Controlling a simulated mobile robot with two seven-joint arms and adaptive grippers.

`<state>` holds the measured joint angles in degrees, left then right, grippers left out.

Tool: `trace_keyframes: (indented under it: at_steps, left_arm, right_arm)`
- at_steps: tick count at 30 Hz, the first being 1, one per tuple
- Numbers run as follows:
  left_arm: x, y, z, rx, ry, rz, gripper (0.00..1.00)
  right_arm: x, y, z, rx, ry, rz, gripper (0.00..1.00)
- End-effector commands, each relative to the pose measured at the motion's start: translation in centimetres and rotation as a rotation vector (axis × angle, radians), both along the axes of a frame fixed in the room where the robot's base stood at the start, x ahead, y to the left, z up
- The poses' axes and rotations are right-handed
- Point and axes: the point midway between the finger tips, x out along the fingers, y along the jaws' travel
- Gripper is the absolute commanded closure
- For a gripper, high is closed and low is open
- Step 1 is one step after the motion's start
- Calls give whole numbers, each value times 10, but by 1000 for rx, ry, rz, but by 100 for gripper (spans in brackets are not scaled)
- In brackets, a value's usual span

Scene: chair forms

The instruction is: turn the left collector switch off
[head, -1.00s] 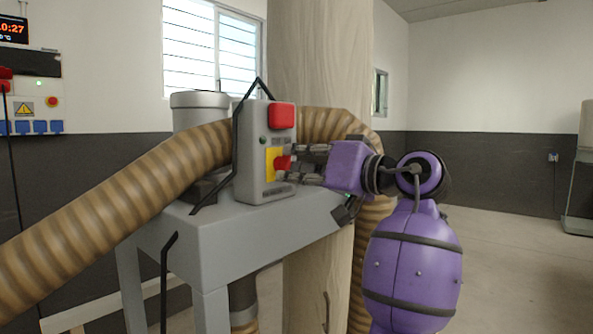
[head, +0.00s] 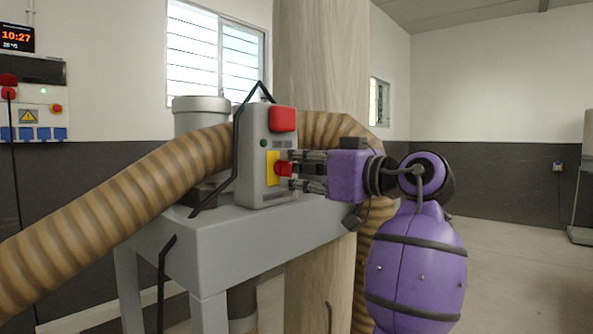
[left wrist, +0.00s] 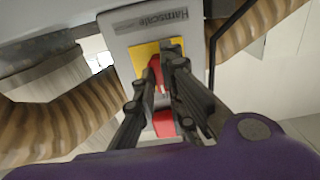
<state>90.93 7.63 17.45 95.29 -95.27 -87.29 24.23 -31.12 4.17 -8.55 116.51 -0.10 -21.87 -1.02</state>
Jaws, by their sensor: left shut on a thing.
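The grey switch box (head: 250,150) stands on the grey collector stand. It has a big red button (head: 282,119) on top and a red rotary switch (head: 283,168) on a yellow plate (head: 272,164). My left gripper (head: 292,169), purple with dark fingers, reaches the switch from the right. Its fingers lie above and below the knob and are shut on it. In the left wrist view the red switch (left wrist: 156,72) sits between the fingers, partly hidden by them. The yellow plate is partly covered. My right gripper is not in view.
A ribbed tan hose (head: 120,195) crosses the left and another curves behind the box. A black bent rod (head: 238,150) runs beside the box. A wooden post (head: 322,60) stands behind.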

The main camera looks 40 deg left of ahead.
Motion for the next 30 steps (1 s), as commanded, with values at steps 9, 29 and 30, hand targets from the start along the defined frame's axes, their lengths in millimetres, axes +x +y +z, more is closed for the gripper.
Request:
trace_keyframes:
  at_steps: [9, 29, 30]
  left_arm:
    - [0, 0, -1, -3, -1, 0, 78]
    - [-2, -43, -1, -2, 2, -5, 71]
    - [-3, -52, 0, -1, 1, -4, 71]
  right_arm:
    - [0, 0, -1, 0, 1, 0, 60]
    - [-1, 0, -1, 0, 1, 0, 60]
    - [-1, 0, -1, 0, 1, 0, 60]
